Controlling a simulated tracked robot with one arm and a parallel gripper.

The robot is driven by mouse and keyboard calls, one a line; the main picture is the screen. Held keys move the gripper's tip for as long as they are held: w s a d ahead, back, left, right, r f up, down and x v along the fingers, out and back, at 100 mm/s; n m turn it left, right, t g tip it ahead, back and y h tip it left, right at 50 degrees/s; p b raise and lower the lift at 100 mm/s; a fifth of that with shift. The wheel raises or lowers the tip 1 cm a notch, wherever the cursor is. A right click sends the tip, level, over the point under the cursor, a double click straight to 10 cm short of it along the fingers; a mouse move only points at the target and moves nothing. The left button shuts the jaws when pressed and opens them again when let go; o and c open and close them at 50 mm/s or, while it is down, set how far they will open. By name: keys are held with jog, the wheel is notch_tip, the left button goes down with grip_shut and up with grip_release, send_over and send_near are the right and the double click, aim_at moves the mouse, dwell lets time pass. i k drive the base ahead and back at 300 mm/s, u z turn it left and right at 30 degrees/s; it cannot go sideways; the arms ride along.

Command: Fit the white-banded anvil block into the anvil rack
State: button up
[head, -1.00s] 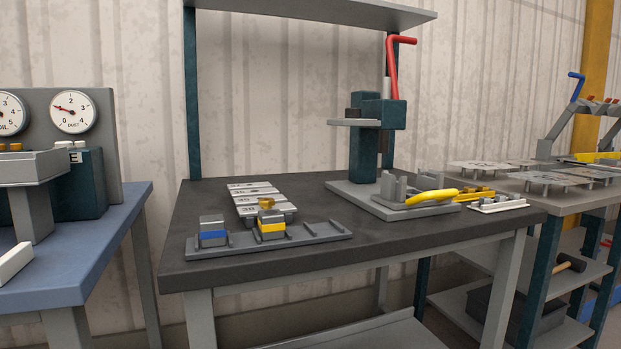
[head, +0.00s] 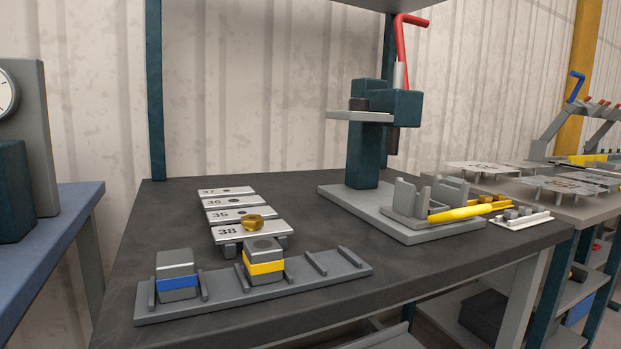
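The anvil rack (head: 222,286) is a long grey tray near the front edge of the dark bench. A blue-banded block (head: 176,274) stands in its left place, and a yellow-banded block (head: 264,261) stands in its middle place. The right place, between two low rails (head: 338,259), is empty. I cannot make out a white-banded anvil block in either frame. My gripper is not in view.
Numbered plates (head: 228,202) stand behind the rack, with a brass piece (head: 252,222) on the plate marked 38. A press (head: 368,150) with a red lever and a yellow handle (head: 470,211) stand at the right. A white-edged tray (head: 520,221) holds small grey parts. A blue table (head: 50,240) is left.

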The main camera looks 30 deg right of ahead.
aim_at(263, 261)
jog(key=i, duration=0.9)
jog(key=z, duration=0.1)
